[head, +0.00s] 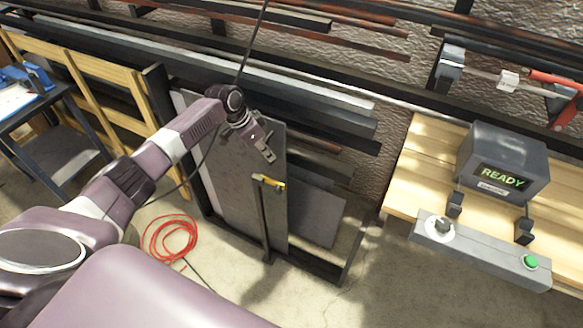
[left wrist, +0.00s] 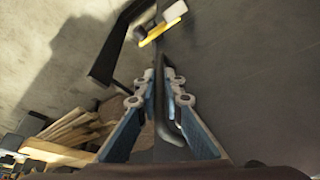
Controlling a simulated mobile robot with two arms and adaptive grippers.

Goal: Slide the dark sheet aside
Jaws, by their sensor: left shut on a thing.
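The dark sheet (head: 228,190) stands upright in the rack, a tall flat grey panel. Its grey face also fills much of the left wrist view (left wrist: 245,60). My left gripper (head: 268,154) is at the sheet's upper right part. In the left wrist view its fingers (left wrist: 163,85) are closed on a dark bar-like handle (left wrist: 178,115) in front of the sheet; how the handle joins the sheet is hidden. A yellow-topped catch (head: 268,183) on a dark upright post stands just below the gripper. My right gripper is not in view.
A lower grey panel (head: 317,215) stands behind, to the right. Long bars (head: 300,95) lie on the rack above. A red cable coil (head: 170,238) lies on the floor at left. A wooden bench (head: 402,190) holds a grey box reading READY (head: 505,160) and a control bar (head: 478,252).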

